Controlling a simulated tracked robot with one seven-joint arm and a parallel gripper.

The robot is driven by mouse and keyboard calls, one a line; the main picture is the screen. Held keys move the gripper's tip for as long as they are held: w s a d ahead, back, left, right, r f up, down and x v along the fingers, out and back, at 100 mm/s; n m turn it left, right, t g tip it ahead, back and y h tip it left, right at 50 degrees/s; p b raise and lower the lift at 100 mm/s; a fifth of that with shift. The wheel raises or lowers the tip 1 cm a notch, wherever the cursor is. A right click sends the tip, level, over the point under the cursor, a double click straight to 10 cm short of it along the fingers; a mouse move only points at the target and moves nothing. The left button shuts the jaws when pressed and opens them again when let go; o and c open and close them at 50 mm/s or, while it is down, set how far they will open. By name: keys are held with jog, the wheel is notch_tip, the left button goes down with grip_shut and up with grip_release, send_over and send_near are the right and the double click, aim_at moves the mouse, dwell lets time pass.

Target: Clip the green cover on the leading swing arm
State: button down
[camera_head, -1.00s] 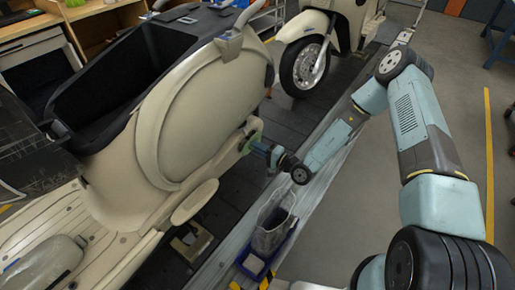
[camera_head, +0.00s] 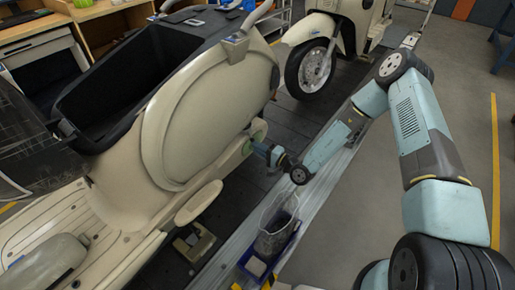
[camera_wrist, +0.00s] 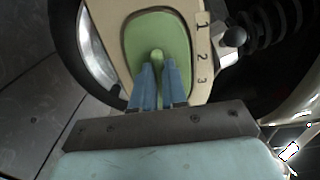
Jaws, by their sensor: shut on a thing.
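The green cover (camera_wrist: 158,32) fills the upper middle of the wrist view. It is a rounded panel with a small round knob, lying against the cream swing arm (camera_wrist: 200,60), which is marked 1, 2 and 3. My gripper (camera_wrist: 157,70), with blue fingers, is shut on the cover's knob. In the head view, my gripper (camera_head: 262,148) reaches from the right to the scooter's lower side. A bit of the green cover (camera_head: 258,131) shows there, partly hidden by the fingers. I cannot tell whether the cover is clipped in.
The cream scooter (camera_head: 205,105) stands on the dark slat conveyor (camera_head: 225,215). A second scooter (camera_head: 345,22) stands behind it. A blue bin (camera_head: 248,262) with a clear container (camera_head: 275,235) sits at the conveyor edge. A spring (camera_wrist: 275,25) lies right of the swing arm.

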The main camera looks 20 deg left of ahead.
jog(key=shift+a, duration=0.15)
dwell(0.8)
jog(key=c, duration=1.1)
grip_release()
jog(key=v, duration=1.3)
jog(key=shift+d, duration=0.4)
jog(key=shift+s, duration=0.1)
